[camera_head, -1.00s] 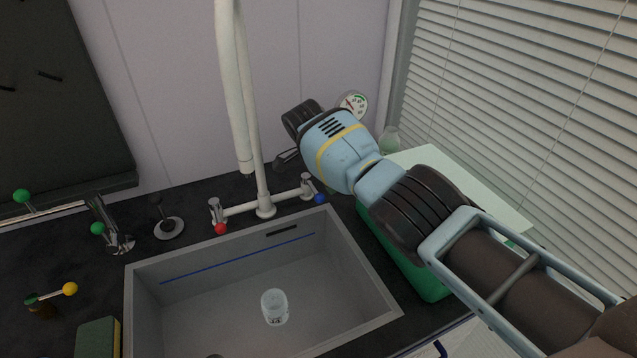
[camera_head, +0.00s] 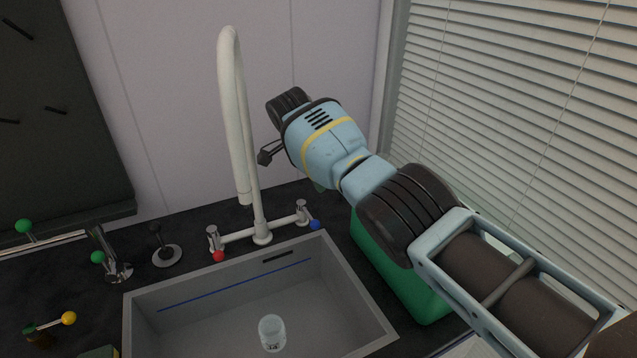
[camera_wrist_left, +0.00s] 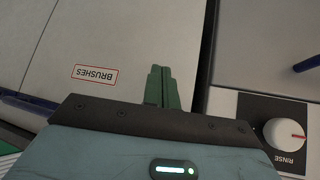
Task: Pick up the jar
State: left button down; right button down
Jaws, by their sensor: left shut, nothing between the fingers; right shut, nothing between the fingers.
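A small clear glass jar (camera_head: 272,333) stands upright inside the sink (camera_head: 215,288), near the bottom edge of the head view. My right arm reaches in from the right. Its gripper (camera_head: 266,156) is a small dark shape just right of the white tap, high above the sink and well apart from the jar; it is shut and empty. My left gripper (camera_wrist_left: 160,86) shows green fingers pressed together in the left wrist view, shut and empty, in front of cabinet fronts. No jar shows in that view.
A tall white tap (camera_head: 238,120) with red and blue handles stands behind the sink. A green box (camera_head: 400,275) sits right of the sink under my right arm. The left wrist view shows a BRUSHES label (camera_wrist_left: 95,74) and a RINSE knob (camera_wrist_left: 285,134).

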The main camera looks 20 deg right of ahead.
aim_at(272, 332)
jog(key=k, duration=1.5)
